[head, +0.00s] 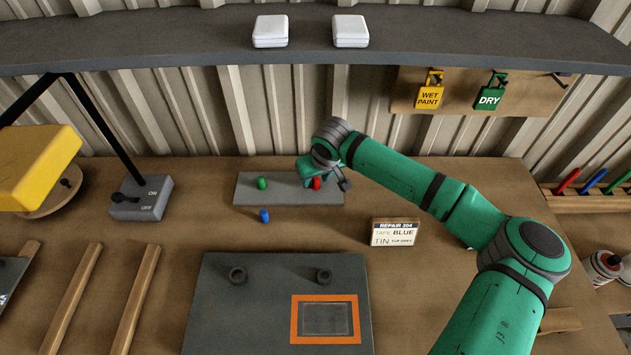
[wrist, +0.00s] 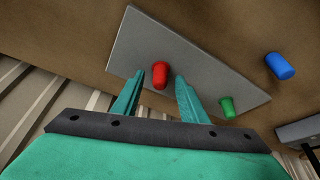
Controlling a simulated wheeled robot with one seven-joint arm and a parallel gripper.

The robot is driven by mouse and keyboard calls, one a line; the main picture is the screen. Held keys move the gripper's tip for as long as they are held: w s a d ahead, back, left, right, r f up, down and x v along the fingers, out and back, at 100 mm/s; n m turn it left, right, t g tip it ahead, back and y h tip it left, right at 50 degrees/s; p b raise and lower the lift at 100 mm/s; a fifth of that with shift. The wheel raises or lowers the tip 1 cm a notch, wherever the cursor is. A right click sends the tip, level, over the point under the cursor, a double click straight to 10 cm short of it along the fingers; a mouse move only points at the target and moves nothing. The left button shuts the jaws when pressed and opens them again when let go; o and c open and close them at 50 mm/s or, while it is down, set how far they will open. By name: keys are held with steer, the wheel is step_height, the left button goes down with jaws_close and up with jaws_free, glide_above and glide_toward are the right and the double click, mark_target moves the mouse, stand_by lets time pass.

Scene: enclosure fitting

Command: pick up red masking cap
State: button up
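The red masking cap (head: 316,183) stands on a flat grey plate (head: 285,198) at the back of the bench, near the plate's right end. My gripper (head: 322,178) is over that end of the plate and partly hides the cap in the head view. In the wrist view the red cap (wrist: 160,74) shows between and just beyond the tips of my two open fingers (wrist: 156,88). The fingers are apart, and I cannot tell whether either touches the cap.
A dark panel (head: 230,300) lies nearer, with an orange frame (head: 325,298). A sign (head: 394,232) stands right of the plate. A shelf (head: 180,40) overhangs the back.

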steer(key=shift+f, duration=0.15)
jaws_close()
